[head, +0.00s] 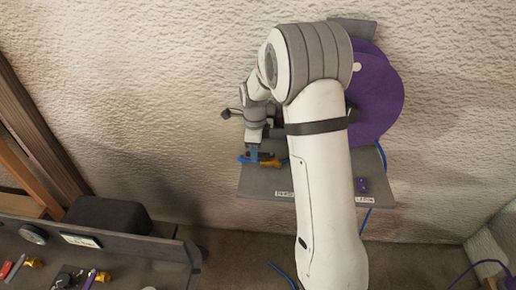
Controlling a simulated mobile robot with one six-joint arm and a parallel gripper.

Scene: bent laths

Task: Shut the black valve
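My arm reaches across the head view and bends down to a grey shelf (258,183) on the wall. My gripper (255,151) is small and dark there, above the shelf's left part, close to a blue piece and a yellow-orange piece (270,163). Whether it touches them, and whether its fingers are open or shut, I cannot tell. I cannot pick out the black valve for certain. A small black knob-like part (226,113) sticks out left of my wrist; I cannot tell if it belongs to a valve or to my arm. My forearm hides the shelf's middle.
A large purple disc (378,98) stands behind my arm at right. A small purple piece (362,185) sits on the shelf, and blue tubing (366,222) hangs below.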

